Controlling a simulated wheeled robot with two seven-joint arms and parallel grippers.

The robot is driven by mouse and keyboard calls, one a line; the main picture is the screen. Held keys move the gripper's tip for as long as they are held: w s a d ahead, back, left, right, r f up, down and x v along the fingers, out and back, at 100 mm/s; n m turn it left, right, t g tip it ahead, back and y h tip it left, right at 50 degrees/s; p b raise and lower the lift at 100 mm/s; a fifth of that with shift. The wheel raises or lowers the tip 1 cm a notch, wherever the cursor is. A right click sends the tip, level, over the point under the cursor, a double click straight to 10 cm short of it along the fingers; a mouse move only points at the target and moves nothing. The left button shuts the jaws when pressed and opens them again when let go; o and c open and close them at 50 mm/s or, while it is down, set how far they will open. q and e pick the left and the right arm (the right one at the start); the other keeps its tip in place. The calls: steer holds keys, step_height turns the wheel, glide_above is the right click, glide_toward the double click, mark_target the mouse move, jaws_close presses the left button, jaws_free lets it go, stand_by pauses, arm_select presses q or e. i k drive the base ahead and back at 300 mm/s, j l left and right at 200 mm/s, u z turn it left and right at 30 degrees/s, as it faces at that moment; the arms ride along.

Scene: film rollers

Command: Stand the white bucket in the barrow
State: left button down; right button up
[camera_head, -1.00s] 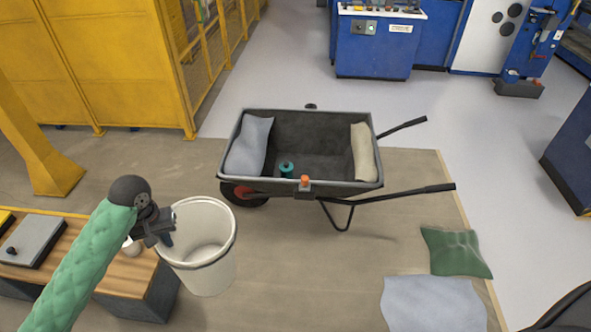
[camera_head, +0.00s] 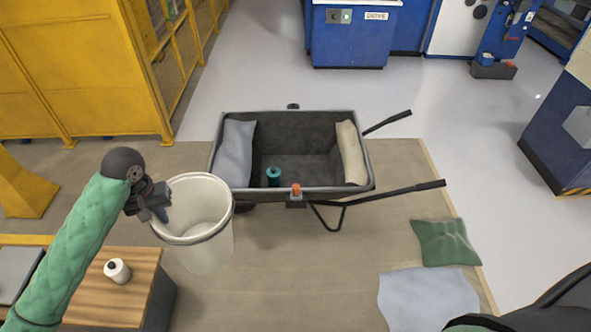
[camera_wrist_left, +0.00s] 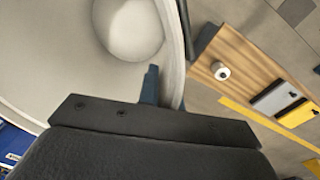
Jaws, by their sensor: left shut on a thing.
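The white bucket (camera_head: 208,250) hangs upright in the air, its open mouth up, at the left of the head view. My left gripper (camera_head: 160,214) is shut on the bucket's rim on its left side. In the left wrist view the bucket's pale inside (camera_wrist_left: 60,50) fills the upper left, and a blue fingertip (camera_wrist_left: 150,85) shows at its wall. The dark grey barrow (camera_head: 300,135) stands behind and to the right of the bucket. The bucket overlaps the barrow's near left corner in the head view. My right gripper is not in view.
In the barrow lie a grey sack (camera_head: 238,150) at the left, a beige sack (camera_head: 351,153) at the right and a teal cylinder (camera_head: 273,177). An orange-topped item (camera_head: 296,190) is at the near rim. A wooden-topped table (camera_head: 120,300) stands below left. Green (camera_head: 446,243) and grey-blue (camera_head: 428,300) sacks lie right.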

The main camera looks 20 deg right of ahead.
mark_target(307, 172)
steer(key=i+z, duration=0.35)
steer(key=i, duration=0.35)
steer(key=i+j+z, duration=0.1)
steer(key=i+z, duration=0.25)
steer(key=i, duration=0.35)
steer(key=i+l+z, duration=0.3)
steer(key=i, duration=0.25)
steer(key=l, duration=0.1)
